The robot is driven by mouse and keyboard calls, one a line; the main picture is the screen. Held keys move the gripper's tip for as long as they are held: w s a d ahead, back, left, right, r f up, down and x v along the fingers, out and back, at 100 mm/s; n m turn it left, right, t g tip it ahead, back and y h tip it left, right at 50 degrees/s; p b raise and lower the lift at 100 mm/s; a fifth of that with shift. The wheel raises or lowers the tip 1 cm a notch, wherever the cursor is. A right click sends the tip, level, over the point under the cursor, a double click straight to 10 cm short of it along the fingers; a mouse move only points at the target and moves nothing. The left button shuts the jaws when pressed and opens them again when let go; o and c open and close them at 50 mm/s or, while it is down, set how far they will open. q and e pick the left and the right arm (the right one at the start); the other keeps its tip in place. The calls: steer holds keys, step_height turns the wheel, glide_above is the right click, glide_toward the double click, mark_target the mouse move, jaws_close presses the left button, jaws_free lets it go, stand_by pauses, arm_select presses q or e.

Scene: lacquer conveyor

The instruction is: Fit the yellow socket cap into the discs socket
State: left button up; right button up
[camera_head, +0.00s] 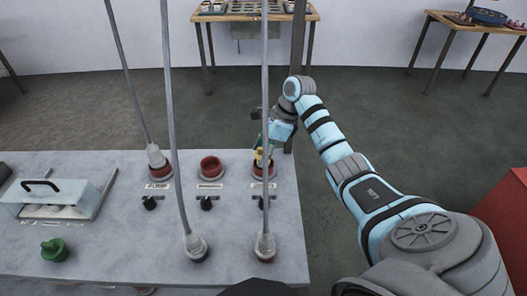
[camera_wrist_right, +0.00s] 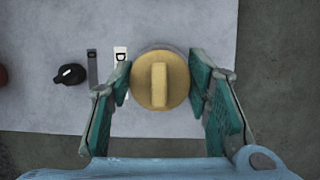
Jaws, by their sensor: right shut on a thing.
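The yellow socket cap (camera_wrist_right: 160,92) is round with a raised bar across its face. In the right wrist view it sits between the two green fingers of my right gripper (camera_wrist_right: 161,78), which is shut on it. In the head view my right gripper (camera_head: 264,145) points down over the rightmost red socket (camera_head: 263,174), and a bit of yellow shows just above its rim. A label starting with "D" lies beside the cap in the wrist view. The cap hides the socket opening there, and I cannot tell whether the cap is seated or just above. My left gripper is out of view.
A middle red socket (camera_head: 210,166) stands open; the left one (camera_head: 160,171) has a cabled plug in it. Cables rise from two plugs (camera_head: 195,246) (camera_head: 265,247) near the front, one passing before my gripper. Black knobs (camera_head: 207,203), a green knob (camera_head: 54,249) and a handled box (camera_head: 60,191) share the panel.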

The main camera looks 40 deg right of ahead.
steer(key=shift+f+b, duration=0.5)
steer(key=shift+f, duration=0.2)
steer(key=o, duration=1.1)
steer(key=shift+o, duration=0.2)
steer(key=shift+d+r, duration=0.1)
steer(key=shift+r, duration=0.15)
steer(key=v, duration=0.7)
steer(key=shift+s, duration=0.15)
